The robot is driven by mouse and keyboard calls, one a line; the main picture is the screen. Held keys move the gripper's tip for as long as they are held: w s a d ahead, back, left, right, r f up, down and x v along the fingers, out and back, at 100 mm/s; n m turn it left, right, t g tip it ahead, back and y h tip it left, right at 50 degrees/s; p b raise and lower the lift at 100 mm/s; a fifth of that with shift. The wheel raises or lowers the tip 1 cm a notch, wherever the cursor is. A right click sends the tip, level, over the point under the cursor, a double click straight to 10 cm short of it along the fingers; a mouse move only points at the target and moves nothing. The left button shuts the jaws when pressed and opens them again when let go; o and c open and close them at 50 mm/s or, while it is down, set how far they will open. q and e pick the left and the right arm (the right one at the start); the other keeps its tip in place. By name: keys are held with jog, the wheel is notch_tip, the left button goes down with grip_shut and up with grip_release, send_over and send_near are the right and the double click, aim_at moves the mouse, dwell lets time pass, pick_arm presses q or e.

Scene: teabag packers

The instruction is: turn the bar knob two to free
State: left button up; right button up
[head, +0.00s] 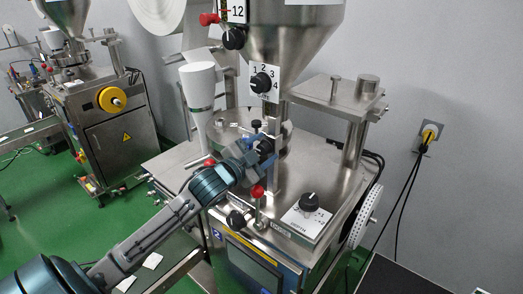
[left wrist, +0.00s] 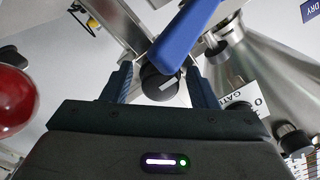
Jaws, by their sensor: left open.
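The teabag machine marked 2 (head: 217,234) stands in the middle of the head view. My left gripper (head: 257,158) is at its front column, its open fingers near a round black knob (head: 266,146). In the left wrist view a black knob with a white pointer mark (left wrist: 160,84) lies between the two spread fingers. I cannot tell whether either finger touches it. A blue bar (left wrist: 188,35) crosses in front of the knob's upper right. The knob's position labels are hidden. My right gripper is not in view.
Other black knobs sit close by: the numbered gate knob (head: 261,82), one on a white plate (head: 309,202) and one low at the front (head: 236,219). A red ball handle (head: 257,191) is just below my gripper. A second machine (head: 115,135) stands at left.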

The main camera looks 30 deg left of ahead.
pick_arm(q)
jog(key=shift+s+a+f+b, duration=0.15)
jog(key=shift+s+b, duration=0.25)
jog(key=shift+s, duration=0.2)
jog(key=s+b, duration=0.1)
jog(key=s, duration=0.3)
jog(key=shift+s+a+b, duration=0.1)
jog(key=shift+s+b, duration=0.05)
jog(key=shift+b, duration=0.2)
jog(key=shift+s+a, duration=0.15)
jog(key=shift+s, duration=0.4)
jog(key=p, duration=0.3)
send_near(261, 152)
jog(key=shift+a, duration=0.1)
